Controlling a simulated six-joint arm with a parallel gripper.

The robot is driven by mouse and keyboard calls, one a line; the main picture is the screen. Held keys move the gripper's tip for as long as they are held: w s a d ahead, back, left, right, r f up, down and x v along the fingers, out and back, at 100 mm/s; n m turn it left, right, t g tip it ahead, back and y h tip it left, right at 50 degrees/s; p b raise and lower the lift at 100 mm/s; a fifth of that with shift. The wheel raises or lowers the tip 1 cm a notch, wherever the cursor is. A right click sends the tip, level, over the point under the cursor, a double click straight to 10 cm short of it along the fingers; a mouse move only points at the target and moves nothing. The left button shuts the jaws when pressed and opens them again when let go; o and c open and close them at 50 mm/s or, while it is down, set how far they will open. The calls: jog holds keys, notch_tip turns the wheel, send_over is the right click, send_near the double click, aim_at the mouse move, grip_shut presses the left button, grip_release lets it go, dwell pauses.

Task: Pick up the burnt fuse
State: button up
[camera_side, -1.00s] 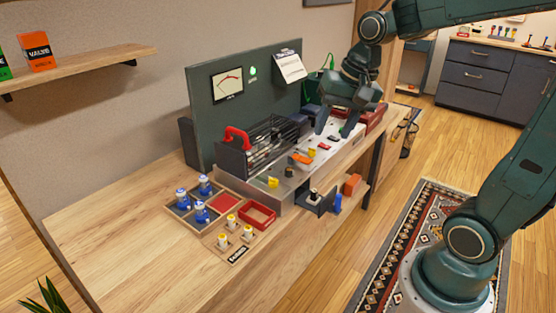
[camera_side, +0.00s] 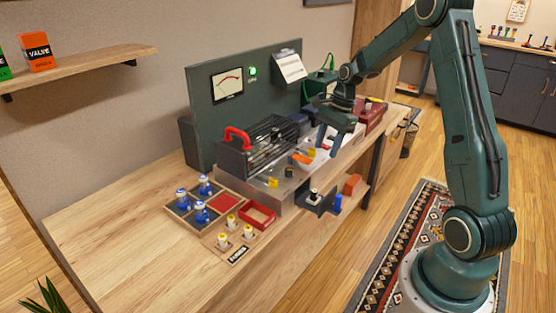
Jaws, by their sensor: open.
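I cannot single out the burnt fuse at this size. Small coloured parts lie on the pale metal chassis (camera_side: 287,190) on the bench, among them a yellow part (camera_side: 272,183) at its front left and an orange one (camera_side: 301,159) near its middle. My gripper (camera_side: 327,148) is open, fingers pointing down over the right-middle of the chassis, close to the small parts. It hides part of the chassis behind it. I cannot tell whether the fingertips touch anything, and I see nothing held.
A wire cage with a red handle (camera_side: 237,135) stands left of the gripper. Blue-and-white tubes (camera_side: 201,212) stand in a wooden tray, beside an empty-looking red tray (camera_side: 259,215) and several yellow-and-white pieces (camera_side: 232,221). A dark panel (camera_side: 227,120) rises behind. The bench's left is clear.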

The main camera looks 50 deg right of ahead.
jog(key=shift+d+f+m, duration=0.7)
jog(key=shift+d+f, duration=0.2)
jog(key=shift+f, duration=0.25)
jog(key=shift+f, duration=0.1)
send_over(315, 190)
jog(key=d, duration=0.2)
notch_tip(315, 190, down, 8)
jog(key=shift+s+a, duration=0.2)
jog(key=shift+x, duration=2.6)
jog(key=shift+s, duration=0.15)
